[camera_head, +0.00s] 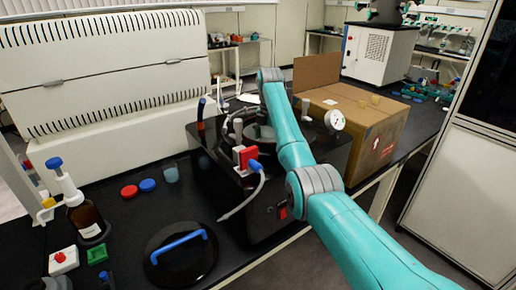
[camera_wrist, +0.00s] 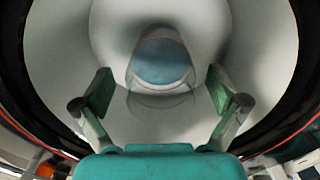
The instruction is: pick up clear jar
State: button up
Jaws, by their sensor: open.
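In the wrist view a clear jar (camera_wrist: 161,64) with a bluish-grey surface stands inside a round, white-walled chamber (camera_wrist: 60,60). My gripper (camera_wrist: 158,92) is open, with one finger to each side of the jar's near end. The fingers look apart from the jar; their depth relative to it is hard to tell. In the head view my arm reaches over the black freeze dryer (camera_head: 216,180), and the gripper and the chamber's inside are hidden. Another small clear, bluish jar (camera_head: 171,174) stands on the bench to the left of the dryer.
A red cap (camera_head: 129,191) and a blue cap (camera_head: 147,185) lie near the bench jar. A round black lid with a blue handle (camera_head: 180,246) lies in front. A brown bottle (camera_head: 87,218) stands at left. A cardboard box (camera_head: 375,139) is right of the dryer. The chamber wall surrounds my gripper.

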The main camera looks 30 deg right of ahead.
jog(key=shift+d+f, duration=0.15)
jog(key=shift+f, duration=0.15)
jog(key=c, duration=1.4)
jog(key=shift+r, duration=0.1)
jog(key=shift+c, duration=0.2)
